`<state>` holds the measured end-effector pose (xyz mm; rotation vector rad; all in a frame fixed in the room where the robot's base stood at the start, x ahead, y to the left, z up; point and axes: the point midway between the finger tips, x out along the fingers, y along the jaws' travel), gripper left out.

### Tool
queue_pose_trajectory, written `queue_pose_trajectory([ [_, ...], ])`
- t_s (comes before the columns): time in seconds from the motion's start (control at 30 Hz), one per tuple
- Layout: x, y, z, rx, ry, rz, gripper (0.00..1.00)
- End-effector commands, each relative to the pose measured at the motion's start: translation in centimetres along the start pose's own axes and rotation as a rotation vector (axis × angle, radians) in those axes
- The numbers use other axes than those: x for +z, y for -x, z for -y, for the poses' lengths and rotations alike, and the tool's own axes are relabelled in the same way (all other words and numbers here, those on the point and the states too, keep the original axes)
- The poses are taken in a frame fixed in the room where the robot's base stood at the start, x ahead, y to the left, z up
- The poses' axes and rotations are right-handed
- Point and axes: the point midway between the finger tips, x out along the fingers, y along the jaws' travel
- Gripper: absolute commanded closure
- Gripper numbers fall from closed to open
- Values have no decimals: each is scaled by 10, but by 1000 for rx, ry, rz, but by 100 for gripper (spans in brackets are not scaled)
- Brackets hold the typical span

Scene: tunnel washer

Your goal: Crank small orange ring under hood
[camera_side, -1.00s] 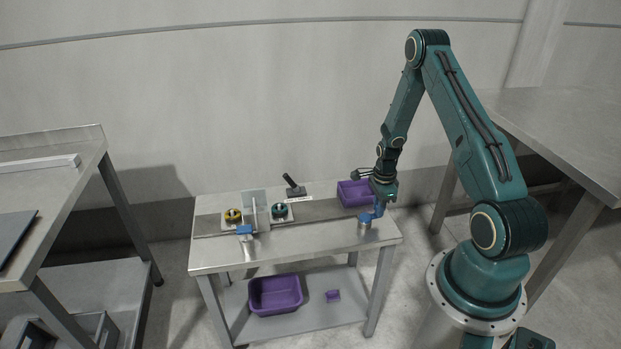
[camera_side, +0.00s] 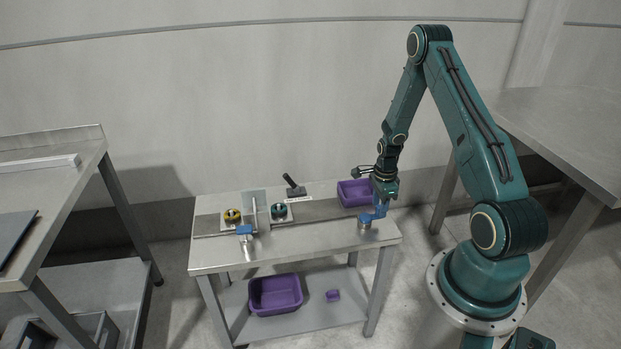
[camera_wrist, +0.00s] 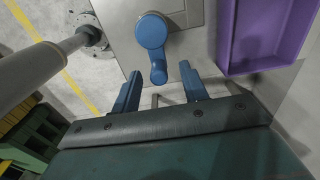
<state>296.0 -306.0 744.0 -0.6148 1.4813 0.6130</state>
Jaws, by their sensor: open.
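A small ring with yellow-orange colour (camera_side: 232,215) sits on a pale plate at the left of the work table, left of an upright panel (camera_side: 254,207) that may be part of the hood. A teal ring piece (camera_side: 279,210) sits on another plate right of the panel. A blue crank (camera_side: 365,219) stands at the table's right end. In the wrist view the crank's round hub (camera_wrist: 152,31) is ahead of the jaws, and its handle (camera_wrist: 158,73) points toward the gap between them. My gripper (camera_wrist: 160,78) is open, with one finger on each side of the handle's end.
A purple bin (camera_side: 353,194) stands behind the crank; it is close on the right in the wrist view (camera_wrist: 262,35). A dark lever (camera_side: 292,186) stands at the back. A blue-topped post (camera_side: 244,231) is at the front left. The front middle of the table (camera_side: 300,242) is clear.

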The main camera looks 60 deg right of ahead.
Motion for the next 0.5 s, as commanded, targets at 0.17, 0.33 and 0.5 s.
queue_pose_trajectory([
  [0.17, 0, 11, 0, 0, 0, 0, 56],
  [0.33, 0, 20, 0, 0, 0, 0, 56],
  [0.5, 0, 30, 0, 1, 0, 0, 56],
])
